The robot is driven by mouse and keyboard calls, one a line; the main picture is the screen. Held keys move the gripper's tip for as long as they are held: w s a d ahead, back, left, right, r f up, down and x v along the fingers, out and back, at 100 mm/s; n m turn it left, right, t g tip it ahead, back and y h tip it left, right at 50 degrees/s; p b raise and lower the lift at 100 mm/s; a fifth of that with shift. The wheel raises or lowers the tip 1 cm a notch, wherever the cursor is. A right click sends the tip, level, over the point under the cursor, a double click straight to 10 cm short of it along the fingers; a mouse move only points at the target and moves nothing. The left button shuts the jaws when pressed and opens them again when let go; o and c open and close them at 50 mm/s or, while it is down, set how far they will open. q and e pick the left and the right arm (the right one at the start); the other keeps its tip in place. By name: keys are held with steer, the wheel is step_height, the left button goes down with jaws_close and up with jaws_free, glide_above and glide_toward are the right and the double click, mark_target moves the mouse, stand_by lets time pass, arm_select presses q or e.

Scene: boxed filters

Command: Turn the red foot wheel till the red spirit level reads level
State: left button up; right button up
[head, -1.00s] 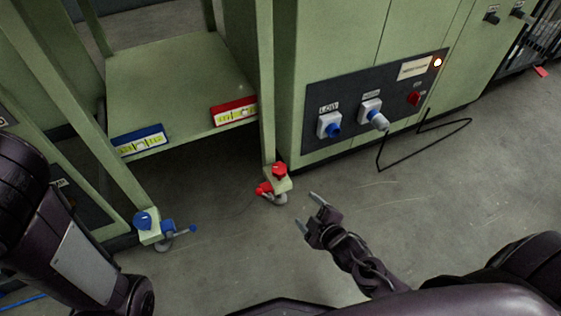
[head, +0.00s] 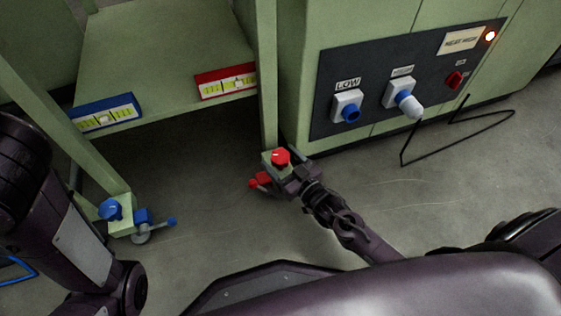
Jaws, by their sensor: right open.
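The red foot wheel (head: 280,157) is a small red knob on top of the foot of the green frame's right post. My right gripper (head: 283,166) is at the wheel, with its jaws open close around or beside it; contact cannot be told. The red spirit level (head: 226,73) is on the front edge of the green shelf, at its right end. Its pale bubble sits right of the middle of the yellow-green vial. My left arm shows at the left edge, but its gripper is out of view.
A red lever (head: 260,180) sticks out left below the red wheel. A blue foot wheel (head: 110,209) and a blue spirit level (head: 106,115) are at the left post. A dark control panel (head: 380,100) is on the cabinet at right.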

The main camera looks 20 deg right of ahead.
steer(key=shift+w+a, duration=0.1)
steer(key=shift+w, duration=0.25)
steer(key=c, duration=1)
steer(key=shift+o, duration=0.2)
